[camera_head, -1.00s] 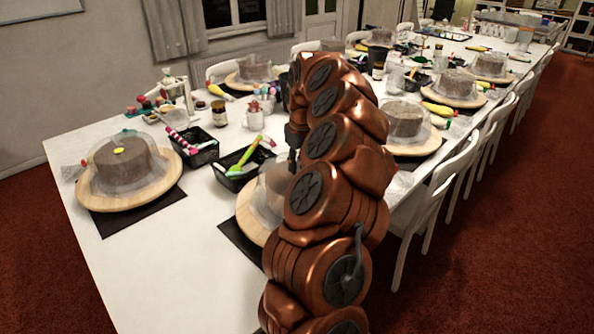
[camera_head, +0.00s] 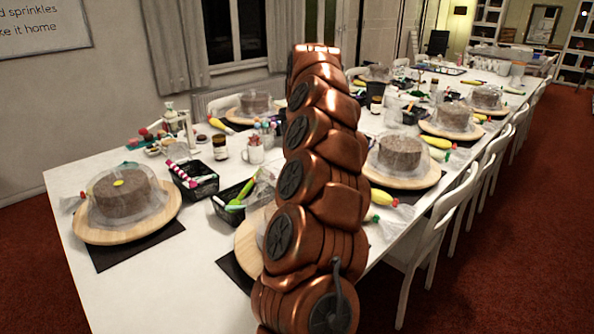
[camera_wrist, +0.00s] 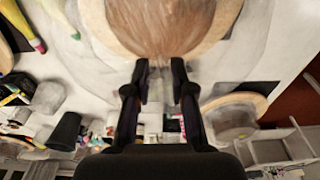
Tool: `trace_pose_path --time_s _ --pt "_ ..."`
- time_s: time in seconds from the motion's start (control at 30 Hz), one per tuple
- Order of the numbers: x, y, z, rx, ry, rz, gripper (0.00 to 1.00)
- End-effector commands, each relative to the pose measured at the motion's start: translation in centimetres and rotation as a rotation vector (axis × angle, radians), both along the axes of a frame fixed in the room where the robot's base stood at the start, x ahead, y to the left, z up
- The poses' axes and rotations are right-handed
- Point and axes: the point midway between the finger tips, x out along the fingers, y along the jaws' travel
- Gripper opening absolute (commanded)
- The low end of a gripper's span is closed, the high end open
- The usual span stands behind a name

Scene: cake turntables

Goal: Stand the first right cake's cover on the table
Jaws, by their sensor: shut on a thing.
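The first right cake's board (camera_head: 247,240) is at the near edge of the table, mostly hidden behind my arm in the head view. Part of a clear cover (camera_head: 264,186) shows beside my arm, above that board. In the wrist view a brown cake (camera_wrist: 160,28) on a round wooden board (camera_wrist: 95,20) fills the top, close beyond my fingers. The see-through cover (camera_wrist: 95,62) shows as a faint sheet around it. My gripper (camera_wrist: 160,88) is shut on the cover, its grip point faint between the fingertips. The head view hides my gripper behind the arm.
A covered cake (camera_head: 120,196) stands on a board at the table's near left. Black tool trays (camera_head: 193,182) and a jar (camera_head: 220,147) stand near the middle. More covered cakes (camera_head: 400,154) and white chairs (camera_head: 425,235) line the right. The near left table has bare room.

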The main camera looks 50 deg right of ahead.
Motion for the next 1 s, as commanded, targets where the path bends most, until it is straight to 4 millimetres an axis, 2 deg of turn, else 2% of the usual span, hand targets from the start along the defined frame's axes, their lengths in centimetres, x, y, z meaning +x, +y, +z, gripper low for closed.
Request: trace_pose_path --time_s 0.1,1.0 --pt "0.0 0.0 1.3 -0.001 0.000 0.000 0.00" --pt "0.0 0.0 8.6 0.000 -0.002 -0.001 0.00"
